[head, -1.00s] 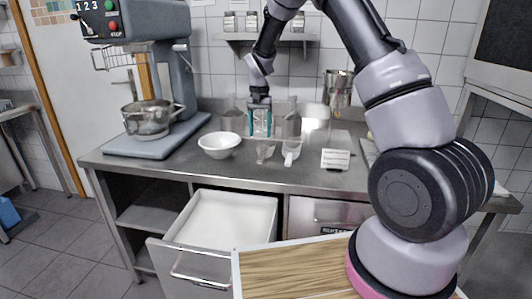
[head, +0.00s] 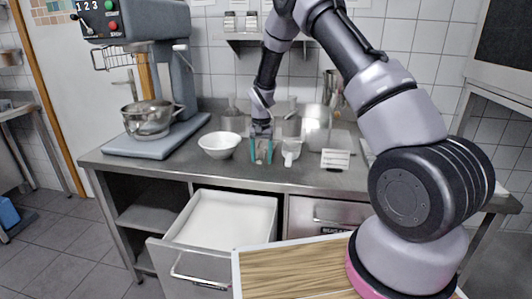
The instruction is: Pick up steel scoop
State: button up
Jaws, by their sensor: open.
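My gripper (head: 260,153) is low over the worktop in the head view, pointing down with its two teal fingers apart. A small pale grey, shiny item (head: 261,156) shows between and behind the fingers. It may be the steel scoop, but the fingers hide much of it and its shape is unclear. I cannot tell whether the fingers touch it. A white bowl (head: 219,145) stands just left of the gripper, and a white cup with a handle (head: 291,150) stands just right of it.
Grey metallic vessels (head: 233,120) and a larger shiny container (head: 316,125) stand behind. A white label card (head: 335,159) is to the right. A large mixer (head: 150,70) with a steel bowl (head: 147,120) is at left. An open drawer (head: 215,222) juts out below the worktop.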

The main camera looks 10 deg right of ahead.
grip_shut()
jog(key=shift+r, duration=0.1)
